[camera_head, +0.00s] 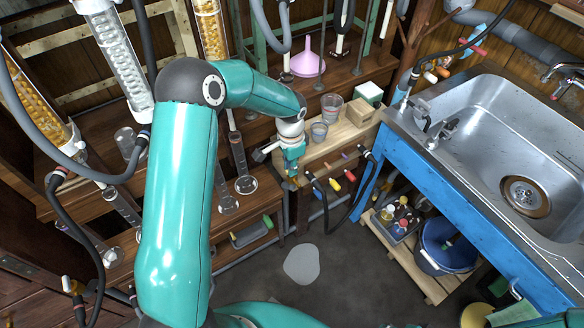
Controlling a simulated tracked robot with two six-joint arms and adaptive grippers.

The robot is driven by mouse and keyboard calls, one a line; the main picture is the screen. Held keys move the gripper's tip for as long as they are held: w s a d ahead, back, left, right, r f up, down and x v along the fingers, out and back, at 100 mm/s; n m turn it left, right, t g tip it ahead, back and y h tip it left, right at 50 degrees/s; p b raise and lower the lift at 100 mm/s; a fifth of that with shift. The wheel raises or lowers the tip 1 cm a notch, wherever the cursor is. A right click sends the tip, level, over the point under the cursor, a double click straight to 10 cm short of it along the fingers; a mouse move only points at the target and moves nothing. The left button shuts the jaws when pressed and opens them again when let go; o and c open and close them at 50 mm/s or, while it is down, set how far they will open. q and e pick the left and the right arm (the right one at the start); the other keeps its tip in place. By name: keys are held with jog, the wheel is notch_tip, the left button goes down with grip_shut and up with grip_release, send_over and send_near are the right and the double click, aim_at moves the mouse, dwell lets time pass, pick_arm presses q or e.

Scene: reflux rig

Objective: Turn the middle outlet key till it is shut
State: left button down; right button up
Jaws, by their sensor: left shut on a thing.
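My left gripper (291,173) reaches down at the front edge of the wooden bench, left of a row of small coloured keys. Its fingers are shut on a small part, most likely the middle outlet key, which they almost wholly hide; I cannot tell how far it is turned. My right gripper is not in view.
Black hoses (345,215) hang by the keys. Beakers (319,131) and a wooden block (359,112) stand on the bench above. Glass columns rise at the left. A blue-framed sink (490,130) is at the right. The floor (335,270) below is mostly clear.

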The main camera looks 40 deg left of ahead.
pick_arm(q)
jog(key=shift+w+d+r, duration=0.1)
jog(key=shift+w, duration=0.1)
jog(key=c, duration=1.2)
grip_release()
jog(key=shift+s, duration=0.1)
notch_tip(320, 180, up, 12)
jog(key=shift+f, duration=0.1)
